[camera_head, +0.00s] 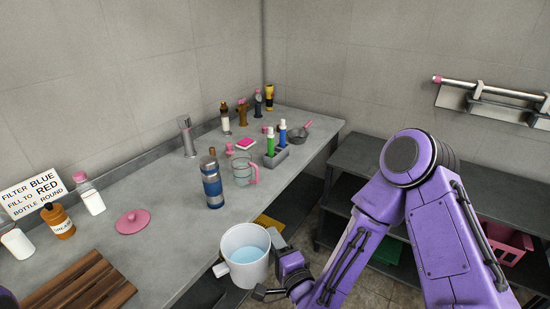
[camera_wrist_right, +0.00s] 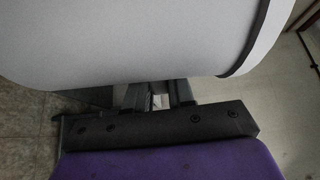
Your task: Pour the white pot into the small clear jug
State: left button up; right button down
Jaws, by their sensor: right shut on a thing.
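The white pot (camera_head: 234,272) holds pale blue liquid and is upright, in front of the counter's front edge. My right gripper (camera_head: 277,245) is shut on the pot at its right side. In the right wrist view the pot's white wall (camera_wrist_right: 130,40) fills the top, and the gripper's fingers (camera_wrist_right: 158,97) reach under it, partly hidden. The small clear jug (camera_head: 242,170) with a pink handle stands upright on the counter, behind the pot and apart from it. My left gripper is not in view.
A blue and steel bottle (camera_head: 212,184) stands just left of the jug. Behind the jug are a grey caddy (camera_head: 276,154) with green and blue bottles and a pan (camera_head: 300,135). A pink lid (camera_head: 132,221) and wooden board (camera_head: 82,287) lie left on the counter (camera_head: 165,240).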

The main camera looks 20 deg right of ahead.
aim_at(242, 164)
jog(key=z, duration=1.9)
jog(key=i, duration=2.35)
jog(key=u, duration=1.9)
